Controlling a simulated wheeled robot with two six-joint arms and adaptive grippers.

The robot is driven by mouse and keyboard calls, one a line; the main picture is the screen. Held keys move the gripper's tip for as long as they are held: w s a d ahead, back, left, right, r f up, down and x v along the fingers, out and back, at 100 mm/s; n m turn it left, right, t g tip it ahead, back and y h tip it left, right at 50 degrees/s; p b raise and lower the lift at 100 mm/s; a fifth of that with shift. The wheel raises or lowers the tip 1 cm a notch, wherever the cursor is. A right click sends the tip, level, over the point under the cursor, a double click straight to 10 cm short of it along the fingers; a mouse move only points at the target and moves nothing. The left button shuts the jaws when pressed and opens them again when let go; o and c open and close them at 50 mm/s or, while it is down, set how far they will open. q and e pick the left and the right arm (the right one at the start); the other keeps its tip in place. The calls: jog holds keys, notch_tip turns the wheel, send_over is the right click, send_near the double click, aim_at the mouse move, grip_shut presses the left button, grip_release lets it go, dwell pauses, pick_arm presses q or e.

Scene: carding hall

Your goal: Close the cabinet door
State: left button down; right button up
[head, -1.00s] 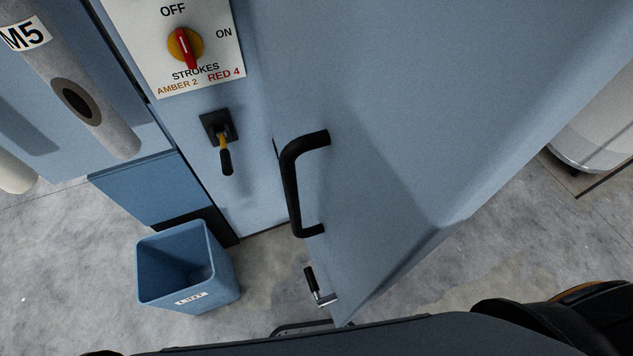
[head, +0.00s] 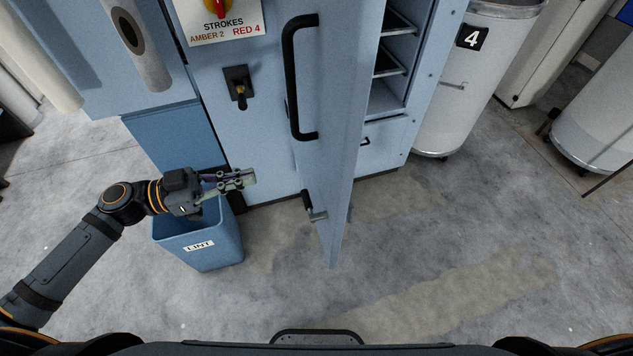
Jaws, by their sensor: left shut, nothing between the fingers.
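The blue cabinet door (head: 345,120) stands open and shows nearly edge-on in the middle of the head view. Its long black handle (head: 291,80) is on the left face, with a small latch lever (head: 313,207) lower down. To the right of the door, the cabinet (head: 397,88) shows its open inside with shelves. My left gripper (head: 248,178) is shut and empty, to the left of the door and apart from it, above the lint bin. My right gripper is not in view.
The blue bin marked LINT (head: 200,246) stands on the floor under my left gripper. A switch panel (head: 222,22) and a small lever (head: 240,88) are on the blue front left of the door. A white drum marked 4 (head: 462,80) stands at right. Floor right of the door is clear.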

pick_arm(q)
jog(key=b, duration=0.1)
send_near(327, 158)
jog(key=p+x, duration=0.2)
jog(key=x, duration=0.1)
jog(key=p+x, duration=0.2)
jog(key=x, duration=0.1)
jog(key=shift+r, duration=0.2)
jog(key=shift+w+d+f, duration=0.15)
jog(key=shift+d, duration=0.2)
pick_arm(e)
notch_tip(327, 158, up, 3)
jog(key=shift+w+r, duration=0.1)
